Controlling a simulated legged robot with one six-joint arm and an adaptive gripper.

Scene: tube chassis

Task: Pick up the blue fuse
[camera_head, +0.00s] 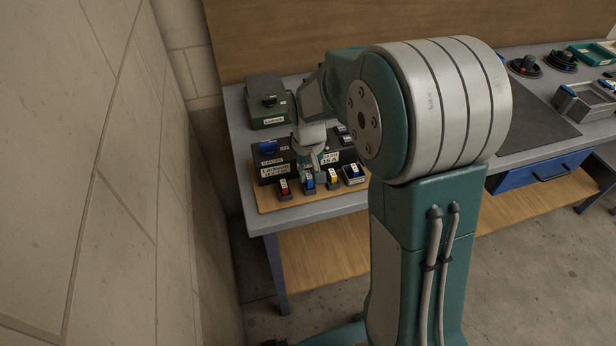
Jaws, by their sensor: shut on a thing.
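The blue fuse (309,182) is small, blue and white, in the front row of the wooden board between a red fuse (284,187) and a yellow fuse (333,178). My gripper (308,172) points down over the blue fuse and is shut on it. The fingertips are small and partly hidden, and I cannot tell whether the fuse is lifted from its holder.
A dark panel with white labels (274,172) stands just behind the fuses. A green-grey case (268,101) is at the back left. My arm hides the bench's middle. A blue drawer (540,172) and grey bin (585,103) are at right. A block wall is close on the left.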

